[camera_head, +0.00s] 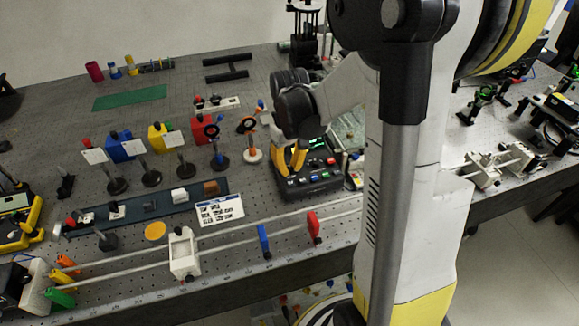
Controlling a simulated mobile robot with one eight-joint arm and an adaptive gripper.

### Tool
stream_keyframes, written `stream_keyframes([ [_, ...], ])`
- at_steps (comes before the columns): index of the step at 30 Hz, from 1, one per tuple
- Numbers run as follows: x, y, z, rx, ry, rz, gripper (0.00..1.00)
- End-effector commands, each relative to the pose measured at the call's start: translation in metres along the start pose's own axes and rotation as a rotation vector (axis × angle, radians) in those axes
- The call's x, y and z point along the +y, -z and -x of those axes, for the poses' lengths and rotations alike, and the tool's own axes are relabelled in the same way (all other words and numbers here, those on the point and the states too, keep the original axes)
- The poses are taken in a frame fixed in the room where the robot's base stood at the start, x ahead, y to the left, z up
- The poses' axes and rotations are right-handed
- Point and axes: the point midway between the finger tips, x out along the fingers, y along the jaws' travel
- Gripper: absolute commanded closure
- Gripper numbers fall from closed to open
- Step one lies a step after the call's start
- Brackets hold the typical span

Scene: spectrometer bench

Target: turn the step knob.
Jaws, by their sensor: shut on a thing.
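A black control box (315,187) with several coloured buttons and a small green display sits on the bench right of centre. My gripper (291,172) reaches down onto the left part of its top face. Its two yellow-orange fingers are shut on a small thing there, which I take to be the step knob. The fingers hide the knob, so its angle and markings do not show.
Post-mounted optics, including a dark ring mount (247,125), stand close left of the box. A white label card (219,210) lies to the front left. A rail with a blue holder (264,241) and a red holder (314,227) runs along the front edge.

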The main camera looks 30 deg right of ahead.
Motion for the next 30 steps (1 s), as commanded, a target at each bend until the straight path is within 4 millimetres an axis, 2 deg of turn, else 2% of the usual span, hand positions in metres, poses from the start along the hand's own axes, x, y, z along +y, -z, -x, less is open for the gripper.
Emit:
stream_keyframes([
  [6,0.0001,0.0002,0.0002,0.000,0.000,-0.169,1.00],
  [15,0.0001,0.0002,0.0003,0.001,0.000,-0.331,1.00],
  [30,0.0001,0.0003,0.0002,0.001,0.000,-0.394,1.00],
])
